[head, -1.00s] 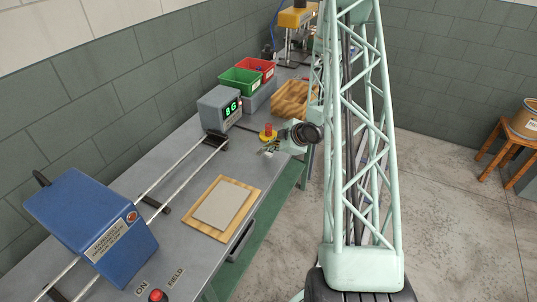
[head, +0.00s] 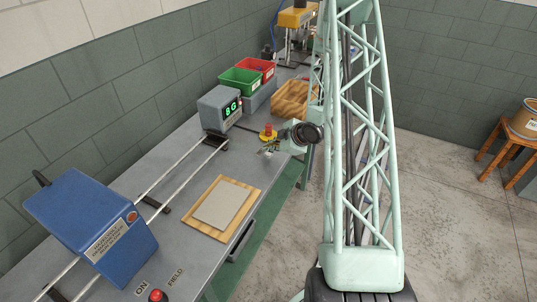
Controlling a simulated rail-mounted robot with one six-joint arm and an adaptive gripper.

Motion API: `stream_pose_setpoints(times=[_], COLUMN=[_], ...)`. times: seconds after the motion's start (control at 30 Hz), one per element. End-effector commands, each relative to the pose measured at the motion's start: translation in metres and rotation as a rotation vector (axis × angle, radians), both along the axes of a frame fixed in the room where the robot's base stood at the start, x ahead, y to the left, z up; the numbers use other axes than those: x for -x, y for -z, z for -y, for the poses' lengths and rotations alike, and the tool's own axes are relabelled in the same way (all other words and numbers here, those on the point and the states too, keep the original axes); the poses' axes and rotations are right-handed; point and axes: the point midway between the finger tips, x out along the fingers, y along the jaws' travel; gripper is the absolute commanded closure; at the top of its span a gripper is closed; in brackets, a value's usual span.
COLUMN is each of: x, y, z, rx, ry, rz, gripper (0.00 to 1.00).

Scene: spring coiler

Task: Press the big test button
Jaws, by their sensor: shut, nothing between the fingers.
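A red button on a yellow base (head: 267,135) stands on the bench, in front of the grey display box. My gripper (head: 266,151) is small in the head view, just on the near side of this button, with its fingers shut and empty. I cannot tell whether the fingertips touch the button or its base. My wrist reaches in from the right over the bench edge. Another red button (head: 157,295), near labels ON and FIELD, is at the bottom edge of the view.
The grey display box (head: 219,108) shows green characters. Green (head: 240,82) and red (head: 262,68) bins and a wooden tray (head: 293,99) stand farther back. A blue machine (head: 92,228) on rails and a wooden board with a grey plate (head: 222,207) are nearer.

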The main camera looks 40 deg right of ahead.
Motion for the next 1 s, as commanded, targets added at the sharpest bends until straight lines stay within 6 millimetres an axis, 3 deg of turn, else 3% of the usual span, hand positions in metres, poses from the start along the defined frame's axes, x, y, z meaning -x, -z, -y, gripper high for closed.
stream_pose_setpoints(times=[1.0], x=[0.0000], y=[0.0086], z=[0.0000], rx=[0.000], ry=[0.000], rz=[0.000], gripper=[1.00])
